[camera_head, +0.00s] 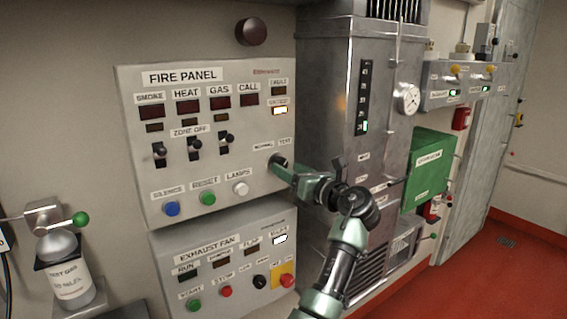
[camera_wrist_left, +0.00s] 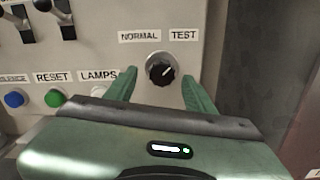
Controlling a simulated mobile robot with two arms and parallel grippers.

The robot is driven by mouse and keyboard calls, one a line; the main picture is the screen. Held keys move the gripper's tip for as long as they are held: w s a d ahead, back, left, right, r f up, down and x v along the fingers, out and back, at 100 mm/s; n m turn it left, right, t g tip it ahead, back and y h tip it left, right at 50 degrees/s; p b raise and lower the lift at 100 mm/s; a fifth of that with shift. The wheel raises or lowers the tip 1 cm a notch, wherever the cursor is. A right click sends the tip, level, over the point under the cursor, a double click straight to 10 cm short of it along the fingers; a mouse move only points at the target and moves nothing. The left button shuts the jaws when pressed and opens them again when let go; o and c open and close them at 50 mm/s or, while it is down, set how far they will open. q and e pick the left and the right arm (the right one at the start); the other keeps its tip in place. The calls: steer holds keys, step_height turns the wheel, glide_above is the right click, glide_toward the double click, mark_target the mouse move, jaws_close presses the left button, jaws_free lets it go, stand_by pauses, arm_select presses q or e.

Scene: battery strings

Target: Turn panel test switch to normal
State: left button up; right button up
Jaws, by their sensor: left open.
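The panel test switch is a round black knob (camera_wrist_left: 160,70) on the grey fire panel (camera_head: 205,75), below the labels NORMAL (camera_wrist_left: 139,37) and TEST (camera_wrist_left: 184,35). Its light pointer mark slants to the upper right, toward TEST. In the head view the knob (camera_head: 277,160) is partly covered by my gripper. My left gripper (camera_wrist_left: 159,75) is open, with one green finger on each side of the knob in the wrist view. The head view shows this gripper (camera_head: 285,169) at the panel's right edge. I cannot tell whether the fingers touch the knob. My right gripper is not in view.
Zone-off toggles (camera_head: 194,149) and the blue (camera_head: 172,208), green (camera_head: 208,198) and white (camera_head: 240,188) buttons sit left of the knob. The exhaust fan panel (camera_head: 225,260) is below. A tall metal cabinet (camera_head: 335,100) stands close on the right.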

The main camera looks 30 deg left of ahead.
mark_target(283, 165)
arm_select(q)
steer(key=x, duration=0.4)
steer(key=shift+w+f+p, duration=0.1)
steer(key=shift+w+p, duration=0.05)
steer(key=shift+p, duration=0.25)
jaws_close()
